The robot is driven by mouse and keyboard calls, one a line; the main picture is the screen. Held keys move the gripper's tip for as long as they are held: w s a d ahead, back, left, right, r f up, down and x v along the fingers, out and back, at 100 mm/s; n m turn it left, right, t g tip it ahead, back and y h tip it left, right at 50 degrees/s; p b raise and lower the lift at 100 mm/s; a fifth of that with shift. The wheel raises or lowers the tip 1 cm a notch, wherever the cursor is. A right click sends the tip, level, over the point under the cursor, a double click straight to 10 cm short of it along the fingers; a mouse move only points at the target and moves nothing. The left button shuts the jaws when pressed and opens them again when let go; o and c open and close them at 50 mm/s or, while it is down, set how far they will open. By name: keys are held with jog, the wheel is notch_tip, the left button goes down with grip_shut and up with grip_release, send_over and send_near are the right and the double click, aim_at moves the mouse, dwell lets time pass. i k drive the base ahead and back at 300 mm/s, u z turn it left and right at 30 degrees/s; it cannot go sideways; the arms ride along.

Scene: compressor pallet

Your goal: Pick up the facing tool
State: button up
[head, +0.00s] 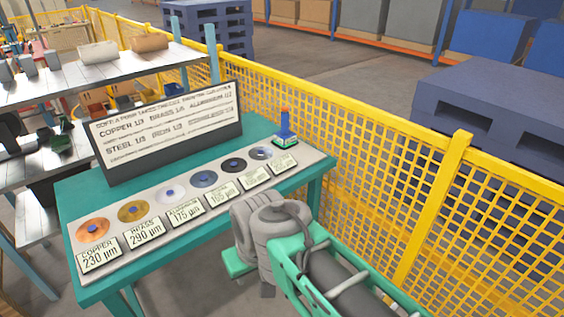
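A small tool with an upright blue handle (285,121) stands at the far right end of the grey strip on the teal table, on a green and white base. It looks like the facing tool, though no label on it can be read. It stands upright, with nothing touching its handle. My grey and green arm reaches in from the lower right, and its joint is in front of the table's right front edge, nearer than the tool. My gripper's fingers cannot be made out. Nothing is seen held.
The teal table (82,192) bears a row of several coloured discs with cards reading micrometre values, such as copper 230. A lettered board (168,130) stands behind them. A yellow mesh fence (400,175) runs close along the right. Shelves (100,75) stand at left.

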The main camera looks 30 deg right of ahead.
aim_at(284, 139)
jog(key=z, duration=1.75)
jog(key=i, duration=1.6)
jog(key=u, duration=3.6)
